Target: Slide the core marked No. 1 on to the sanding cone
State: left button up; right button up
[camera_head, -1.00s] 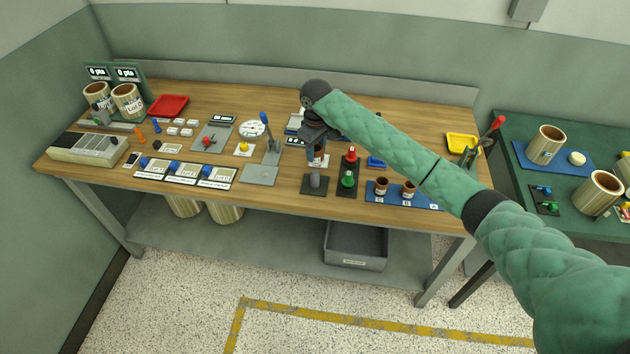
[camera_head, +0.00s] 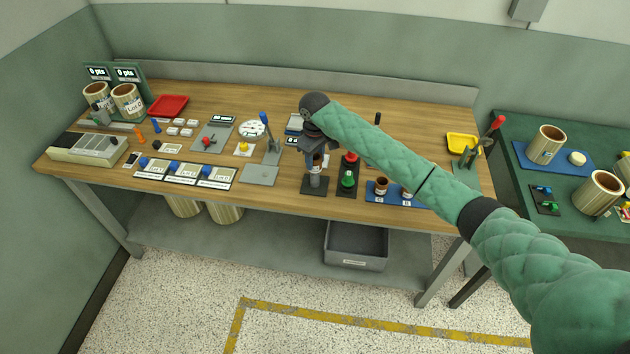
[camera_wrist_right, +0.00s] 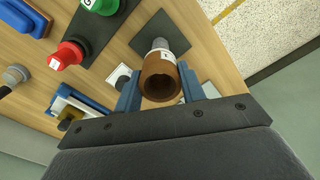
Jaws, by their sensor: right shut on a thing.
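My right gripper (camera_head: 316,152) is shut on a small brown core (camera_head: 316,166) with a white label; the number on it cannot be read. The grey sanding cone (camera_head: 315,181) stands on a dark square plate just below the core in the head view. In the right wrist view the core (camera_wrist_right: 159,78) sits between the blue fingers, its open end facing the camera. The cone (camera_wrist_right: 160,44) shows just past its far end; whether they touch cannot be told. My left gripper is not in view.
Close right of the cone are a red button (camera_head: 351,159) and a green button (camera_head: 348,179) on a dark plate. A grey plate with a blue-handled lever (camera_head: 265,119) stands to the left.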

aim_at(315, 171)
jog(key=shift+f+b, duration=0.7)
jog(key=shift+f, duration=2.1)
jog(key=shift+f, duration=0.15)
dwell(1.0)
jog(key=o, duration=1)
jog(key=shift+o, duration=0.2)
jog(key=shift+r+b, duration=0.3)
jog(key=shift+r, duration=0.05)
notch_tip(315, 171, up, 6)
jog(key=b, duration=0.2)
jog(key=shift+f+b, duration=0.15)
jog(key=shift+b, duration=0.25)
jog(key=shift+r, duration=0.65)
